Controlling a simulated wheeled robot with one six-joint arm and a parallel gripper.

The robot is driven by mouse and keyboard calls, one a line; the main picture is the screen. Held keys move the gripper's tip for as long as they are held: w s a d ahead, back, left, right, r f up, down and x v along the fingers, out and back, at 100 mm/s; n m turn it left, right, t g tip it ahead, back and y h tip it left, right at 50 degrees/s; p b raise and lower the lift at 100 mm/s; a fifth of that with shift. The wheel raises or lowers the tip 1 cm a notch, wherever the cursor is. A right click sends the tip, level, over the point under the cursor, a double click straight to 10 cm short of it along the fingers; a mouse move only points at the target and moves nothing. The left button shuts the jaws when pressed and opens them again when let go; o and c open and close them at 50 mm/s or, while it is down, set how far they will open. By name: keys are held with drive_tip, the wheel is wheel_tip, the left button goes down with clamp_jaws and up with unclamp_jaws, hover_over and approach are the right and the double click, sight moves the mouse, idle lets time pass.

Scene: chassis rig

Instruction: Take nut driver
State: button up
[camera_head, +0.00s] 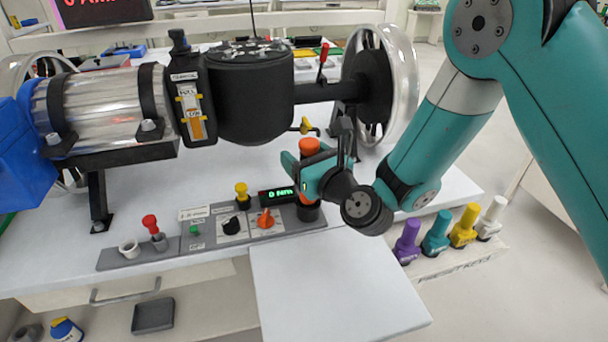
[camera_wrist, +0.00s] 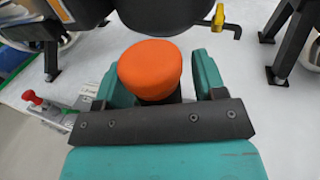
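An orange-topped upright tool, which I take to be the nut driver (camera_head: 310,146), stands in a dark round holder (camera_head: 308,211) at the right end of the grey control strip. Its round orange cap (camera_wrist: 150,68) shows between my fingers in the wrist view. My gripper (camera_head: 312,172) is around the tool's handle, one finger on each side. In the wrist view my gripper (camera_wrist: 163,85) looks open, with a narrow gap between cap and right finger. My fingers hide much of the handle, and contact lower down is hidden.
Above and left is a black motor housing (camera_head: 250,95) with a silver wheel (camera_head: 400,85). A yellow valve handle (camera_head: 305,125) is just behind the tool. A red-handled piece (camera_head: 150,223) and orange knob (camera_head: 266,218) stand on the strip. Coloured bottles (camera_head: 436,230) stand lower right.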

drive_tip(key=shift+d, duration=0.1)
clamp_jaws()
drive_tip(key=shift+r, duration=0.15)
wheel_tip(320, 180, up, 26)
drive_tip(key=p, duration=2.6)
